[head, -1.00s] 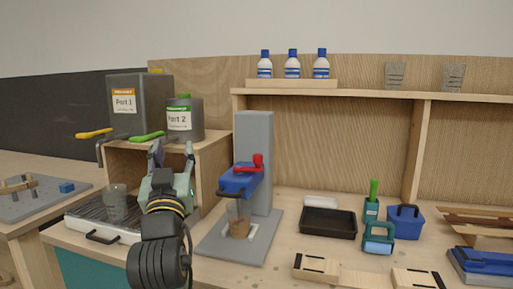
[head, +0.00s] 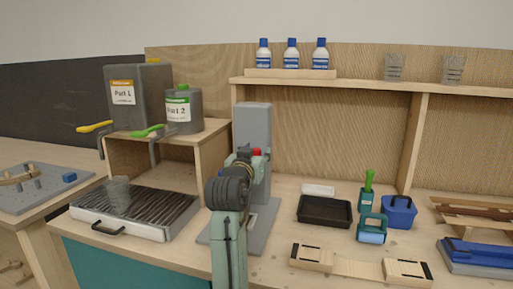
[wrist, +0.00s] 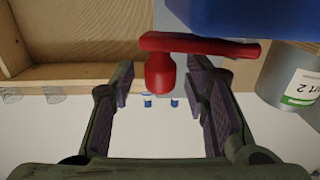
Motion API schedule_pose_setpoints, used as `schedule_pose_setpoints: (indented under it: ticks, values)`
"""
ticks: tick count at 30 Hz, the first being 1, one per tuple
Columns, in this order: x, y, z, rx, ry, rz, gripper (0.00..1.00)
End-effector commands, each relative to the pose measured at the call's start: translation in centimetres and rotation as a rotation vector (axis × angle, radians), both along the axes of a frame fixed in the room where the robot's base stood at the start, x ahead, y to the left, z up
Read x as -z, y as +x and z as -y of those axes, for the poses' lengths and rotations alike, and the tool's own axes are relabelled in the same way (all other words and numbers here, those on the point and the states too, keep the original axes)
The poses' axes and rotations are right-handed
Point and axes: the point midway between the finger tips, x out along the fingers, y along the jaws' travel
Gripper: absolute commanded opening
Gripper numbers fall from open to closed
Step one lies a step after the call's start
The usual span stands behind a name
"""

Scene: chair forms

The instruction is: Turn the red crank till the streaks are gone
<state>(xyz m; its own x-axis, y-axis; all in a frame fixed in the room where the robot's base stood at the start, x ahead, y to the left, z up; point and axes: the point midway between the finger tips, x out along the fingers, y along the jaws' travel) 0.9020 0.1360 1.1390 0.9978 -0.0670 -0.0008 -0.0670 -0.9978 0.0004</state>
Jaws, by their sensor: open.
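The red crank (wrist: 195,45) shows in the wrist view as a bar with a round knob (wrist: 160,74). My gripper (wrist: 162,82) is open. Its two dark-padded fingers stand on either side of the knob, with a gap on both sides. The crank's blue mixer head (wrist: 245,18) is at the top of that view. In the head view, my gripper (head: 250,158) is in front of the grey mixer column (head: 254,122) and hides most of the crank (head: 257,152). The cup under the mixer and its contents are hidden behind my arm, so no streaks can be seen.
Left are a grated tray (head: 140,212) with a clear cup (head: 118,193), and the Part 1 (head: 140,90) and Part 2 (head: 184,112) containers on a wooden stand.

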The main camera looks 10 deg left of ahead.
Motion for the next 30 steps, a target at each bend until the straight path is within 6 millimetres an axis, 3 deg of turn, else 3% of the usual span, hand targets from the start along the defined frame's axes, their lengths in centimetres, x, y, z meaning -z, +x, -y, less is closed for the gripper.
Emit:
schedule_pose_setpoints:
  ticks: [12, 30]
  values:
    - [0.05, 0.88, 0.04, -0.001, 0.001, 0.001, 0.41]
    - [0.03, 0.84, 0.03, -0.001, 0.0, 0.001, 0.01]
